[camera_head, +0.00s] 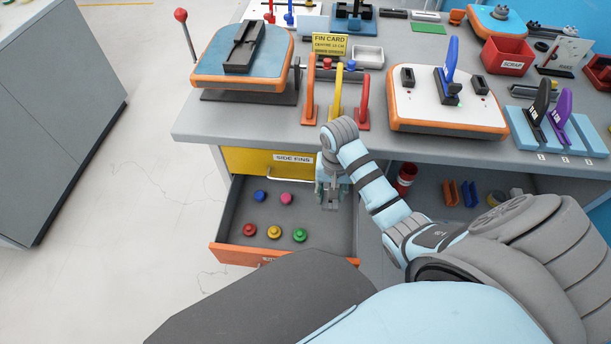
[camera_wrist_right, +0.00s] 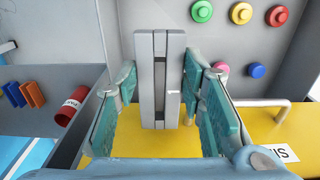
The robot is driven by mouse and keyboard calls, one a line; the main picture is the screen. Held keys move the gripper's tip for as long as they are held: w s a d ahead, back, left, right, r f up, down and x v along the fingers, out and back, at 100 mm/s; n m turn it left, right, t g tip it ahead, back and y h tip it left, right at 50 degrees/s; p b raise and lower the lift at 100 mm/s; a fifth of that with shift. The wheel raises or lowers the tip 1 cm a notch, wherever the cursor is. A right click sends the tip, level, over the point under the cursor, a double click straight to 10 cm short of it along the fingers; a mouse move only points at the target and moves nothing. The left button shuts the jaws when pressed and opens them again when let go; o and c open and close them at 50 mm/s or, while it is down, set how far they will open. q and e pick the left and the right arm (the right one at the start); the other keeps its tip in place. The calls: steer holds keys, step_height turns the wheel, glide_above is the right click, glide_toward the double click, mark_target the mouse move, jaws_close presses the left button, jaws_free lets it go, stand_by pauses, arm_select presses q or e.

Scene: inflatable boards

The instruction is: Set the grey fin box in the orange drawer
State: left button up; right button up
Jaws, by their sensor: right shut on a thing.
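My right gripper (camera_head: 333,186) is over the right back part of the open orange drawer (camera_head: 232,253). It is shut on the grey fin box (camera_head: 332,202), a slim slotted bar that stands out past the fingers. In the right wrist view the fin box (camera_wrist_right: 146,80) lies between the teal finger pads of the gripper (camera_wrist_right: 163,112). Behind it is the drawer's grey floor (camera_wrist_right: 215,112). I cannot tell whether the box touches the floor. My left gripper is not in view.
Blue (camera_head: 260,196), pink (camera_head: 286,198), red (camera_head: 250,230), yellow (camera_head: 274,232) and green (camera_head: 299,234) knobs lie in the drawer's left and front parts. The yellow side fins drawer (camera_head: 245,160) is just above. A red can (camera_head: 406,178) stands on the shelf to the right.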

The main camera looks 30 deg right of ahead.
mark_target(326, 228)
step_height(326, 228, down, 18)
steer(key=b, duration=0.8)
steer(key=shift+f, duration=0.2)
steer(key=shift+r, duration=0.1)
steer(key=o, duration=1.2)
step_height(326, 228, up, 12)
steer(key=p, duration=0.6)
